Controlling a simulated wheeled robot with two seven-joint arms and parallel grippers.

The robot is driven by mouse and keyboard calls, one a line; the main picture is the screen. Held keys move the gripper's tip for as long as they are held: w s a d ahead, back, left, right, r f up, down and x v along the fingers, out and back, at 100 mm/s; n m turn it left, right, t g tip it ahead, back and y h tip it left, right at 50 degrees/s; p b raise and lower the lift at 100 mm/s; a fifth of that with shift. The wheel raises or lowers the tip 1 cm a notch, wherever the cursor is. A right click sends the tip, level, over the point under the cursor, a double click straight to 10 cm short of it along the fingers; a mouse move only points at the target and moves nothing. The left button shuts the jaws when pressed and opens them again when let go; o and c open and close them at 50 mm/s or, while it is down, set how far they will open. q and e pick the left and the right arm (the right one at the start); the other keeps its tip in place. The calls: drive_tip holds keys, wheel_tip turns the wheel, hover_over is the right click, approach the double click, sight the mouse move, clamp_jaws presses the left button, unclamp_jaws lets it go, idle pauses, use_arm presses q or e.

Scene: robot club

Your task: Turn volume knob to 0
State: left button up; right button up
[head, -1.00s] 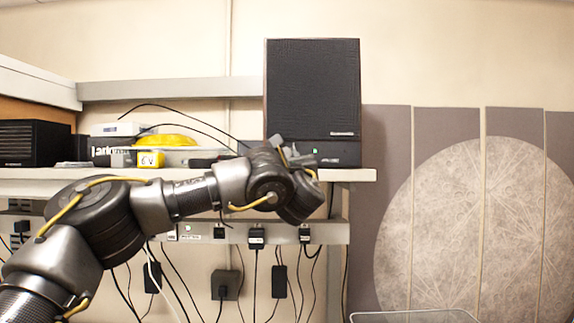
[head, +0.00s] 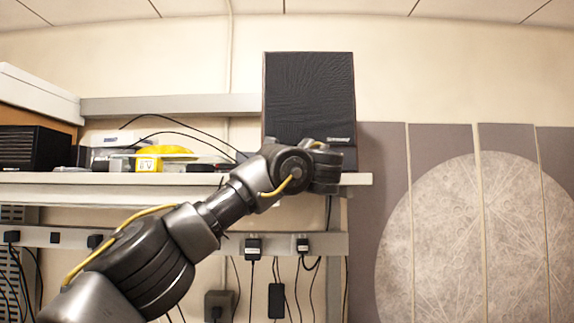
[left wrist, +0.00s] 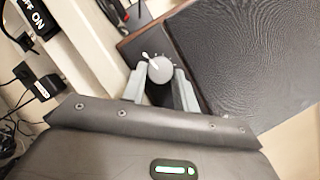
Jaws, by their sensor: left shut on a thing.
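A black speaker with a wood-toned side (head: 308,98) stands on the shelf in the head view. Its dark front (left wrist: 255,60) fills the right of the left wrist view. The round grey volume knob (left wrist: 160,70) has a white pointer toward its upper left and tick marks around it. My left gripper (left wrist: 160,82) has its two grey fingers on either side of the knob and is shut on it. In the head view my left gripper (head: 325,160) is at the speaker's lower right, and my wrist hides the knob. My right gripper is not in view.
The white shelf (head: 100,178) carries a yellow object (head: 165,150) and a black box (head: 35,147) to the left. Plugs and cables (head: 252,247) hang from a strip below.

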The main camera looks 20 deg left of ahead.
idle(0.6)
use_arm(q)
drive_tip(key=o, duration=1)
drive_tip(key=b+v, duration=0.7)
drive_tip(key=v, duration=0.3)
drive_tip(key=shift+s+d, duration=0.2)
drive_tip(key=shift+s, duration=0.15)
